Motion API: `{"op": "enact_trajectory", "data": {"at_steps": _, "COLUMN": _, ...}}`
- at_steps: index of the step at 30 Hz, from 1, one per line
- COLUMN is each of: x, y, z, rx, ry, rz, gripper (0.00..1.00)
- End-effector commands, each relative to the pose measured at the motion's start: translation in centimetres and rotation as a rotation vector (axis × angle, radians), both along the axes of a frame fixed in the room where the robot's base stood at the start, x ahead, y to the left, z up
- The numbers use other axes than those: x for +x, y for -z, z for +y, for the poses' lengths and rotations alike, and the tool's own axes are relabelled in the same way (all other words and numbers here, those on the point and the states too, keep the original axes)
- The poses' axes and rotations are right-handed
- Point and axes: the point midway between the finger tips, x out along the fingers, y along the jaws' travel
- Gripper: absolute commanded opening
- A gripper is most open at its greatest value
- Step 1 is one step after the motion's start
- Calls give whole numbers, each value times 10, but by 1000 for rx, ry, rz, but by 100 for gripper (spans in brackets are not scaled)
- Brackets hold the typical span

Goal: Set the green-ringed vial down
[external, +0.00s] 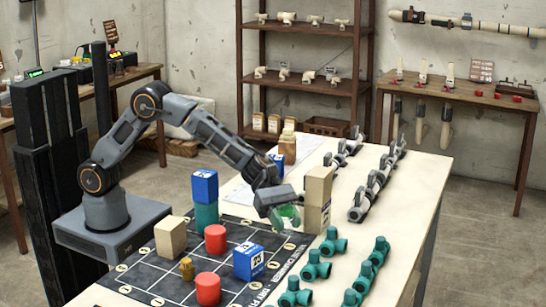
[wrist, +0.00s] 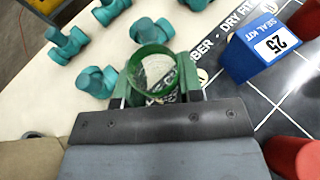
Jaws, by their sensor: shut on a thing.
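My gripper (external: 284,212) is at the end of my arm, over the far edge of the dark gridded mat (external: 150,285). Its two fingers (wrist: 152,97) are shut on the green-ringed vial (wrist: 151,50). In the wrist view I look down into the vial's round green rim, and pale and dark mat lettering shows through it. In the external view the vial (external: 287,218) is a small green shape partly hidden by the gripper. I cannot tell whether its base touches the mat.
Stacked tan blocks (external: 317,190) stand close right of my gripper. A blue seal kit box (external: 248,262), red cylinders (external: 215,238), a tan block (external: 170,237) and a blue box (external: 205,186) on a teal cylinder stand on the mat. Teal fittings (external: 316,265) lie to the right.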

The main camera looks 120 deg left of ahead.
Motion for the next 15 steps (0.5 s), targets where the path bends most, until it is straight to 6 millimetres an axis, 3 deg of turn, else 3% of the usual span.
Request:
{"op": "enact_trajectory", "data": {"at_steps": 8, "x": 0, "y": 18, "z": 1, "rx": -1, "ry": 0, "rz": -1, "gripper": 12}}
{"op": "enact_trajectory", "data": {"at_steps": 15, "x": 0, "y": 47, "z": 1, "rx": -1, "ry": -1, "rz": 1, "gripper": 12}}
